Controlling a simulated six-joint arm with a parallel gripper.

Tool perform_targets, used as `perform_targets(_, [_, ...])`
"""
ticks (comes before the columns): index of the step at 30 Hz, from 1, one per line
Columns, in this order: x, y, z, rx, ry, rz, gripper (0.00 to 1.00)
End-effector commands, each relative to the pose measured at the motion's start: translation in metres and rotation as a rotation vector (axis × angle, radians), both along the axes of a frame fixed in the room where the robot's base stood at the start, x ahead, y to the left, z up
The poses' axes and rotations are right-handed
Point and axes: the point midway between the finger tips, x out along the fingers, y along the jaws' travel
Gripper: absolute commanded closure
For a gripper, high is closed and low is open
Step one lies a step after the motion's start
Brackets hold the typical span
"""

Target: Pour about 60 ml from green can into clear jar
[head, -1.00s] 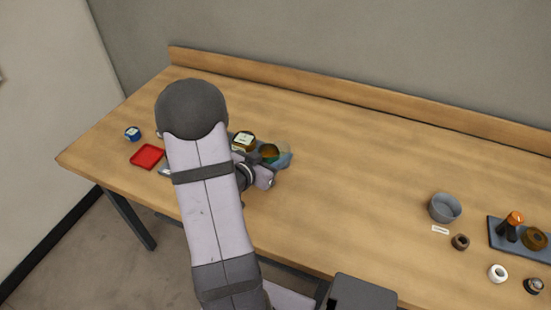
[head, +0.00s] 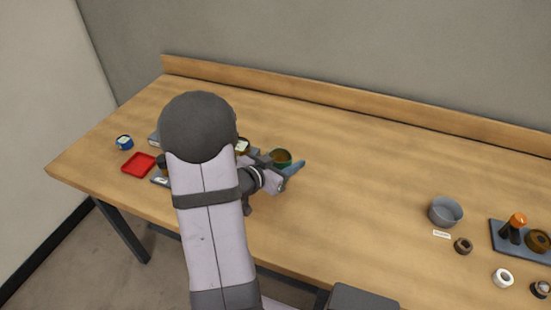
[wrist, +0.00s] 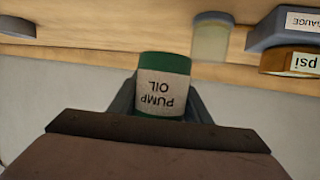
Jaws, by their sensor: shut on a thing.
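The green can (head: 281,158), labelled PUMP OIL, is in my gripper (head: 283,172), with its brown inside showing from above in the head view. In the wrist view the can (wrist: 163,85) sits between the two fingers of my gripper (wrist: 163,100), its label upside down as the picture is inverted. My gripper is shut on it. The can looks about upright; its height over the table is unclear. The clear jar (wrist: 212,38), pale yellowish, stands apart from the can, to its right in the wrist view. My arm hides it in the head view.
A blue-grey block labelled GAUGE (wrist: 290,25) and an amber psi piece (wrist: 292,62) are close to the jar. A red tray (head: 138,163) and a blue tin (head: 124,142) lie at left. A grey bowl (head: 445,211) stands at right; the middle table is clear.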

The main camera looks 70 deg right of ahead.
Motion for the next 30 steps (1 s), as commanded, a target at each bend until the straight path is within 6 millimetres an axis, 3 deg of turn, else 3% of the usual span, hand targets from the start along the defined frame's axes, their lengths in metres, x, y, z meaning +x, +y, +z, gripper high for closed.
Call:
perform_targets(6, [-0.028,-0.015,0.004,-0.008,-0.004,-0.062,0.82])
perform_targets(13, [-0.031,-0.037,0.024,-0.009,-0.003,-0.013,0.82])
perform_targets(20, [-0.009,-0.059,0.047,-0.009,-0.002,0.138,0.82])
perform_targets(30, [0.05,-0.071,0.073,-0.004,0.003,0.419,0.82])
